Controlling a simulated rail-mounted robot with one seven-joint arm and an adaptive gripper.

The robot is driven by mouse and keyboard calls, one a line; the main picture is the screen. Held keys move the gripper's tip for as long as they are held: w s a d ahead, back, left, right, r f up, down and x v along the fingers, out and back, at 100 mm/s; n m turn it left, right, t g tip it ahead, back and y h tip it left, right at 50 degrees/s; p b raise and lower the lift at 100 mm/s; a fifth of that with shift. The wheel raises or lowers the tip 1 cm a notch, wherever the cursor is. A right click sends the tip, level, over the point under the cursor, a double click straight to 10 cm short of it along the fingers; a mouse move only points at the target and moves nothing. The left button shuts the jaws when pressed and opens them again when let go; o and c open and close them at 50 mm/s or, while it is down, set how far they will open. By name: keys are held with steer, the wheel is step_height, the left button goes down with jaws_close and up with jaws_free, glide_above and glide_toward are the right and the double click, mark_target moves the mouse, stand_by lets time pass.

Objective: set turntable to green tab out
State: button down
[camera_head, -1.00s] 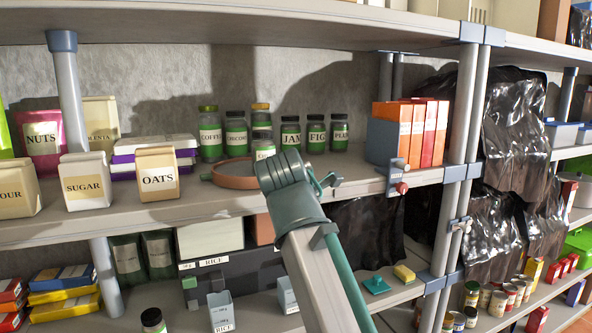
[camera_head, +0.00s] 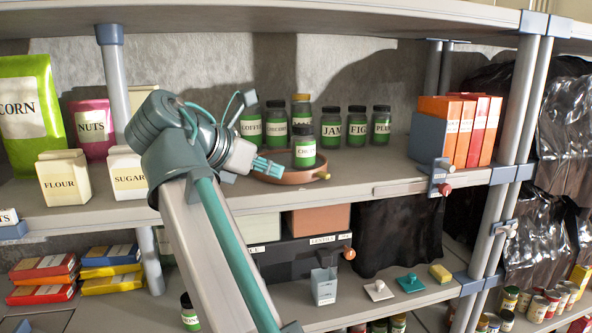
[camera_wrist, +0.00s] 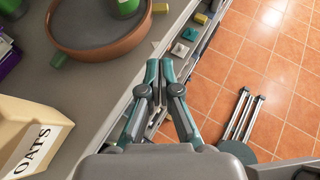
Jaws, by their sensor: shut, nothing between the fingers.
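The turntable (camera_head: 302,178) is a shallow round terracotta-brown tray on the middle shelf. A jar with a green band (camera_head: 304,152) stands on it. A tan tab (camera_head: 326,178) sticks out at its right side in the head view. In the wrist view the turntable's rim (camera_wrist: 105,52) shows, with a green tab (camera_wrist: 58,60) at its lower left and the tan tab (camera_wrist: 160,8) at its upper right. My gripper (camera_head: 275,168) is shut and empty. In the wrist view its fingertips (camera_wrist: 160,68) are together beyond the shelf's front edge, apart from the turntable.
An OATS carton (camera_wrist: 35,135) stands near the gripper on the shelf. Several jars (camera_head: 357,127) stand behind and right of the turntable. Orange boxes in a blue holder (camera_head: 432,140) are farther right. Shelf front is clear between turntable and holder. Orange tiled floor (camera_wrist: 265,75) lies below.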

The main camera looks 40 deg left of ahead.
steer(key=p, duration=0.2)
glide_toward(321, 178)
step_height(321, 178, down, 3)
steer(key=w, duration=0.3)
steer(key=w+p, duration=0.1)
steer(key=shift+w+d+f, duration=0.1)
steer(key=shift+w+f, duration=0.15)
steer(key=shift+w, duration=0.65)
steer(key=shift+p, duration=0.3)
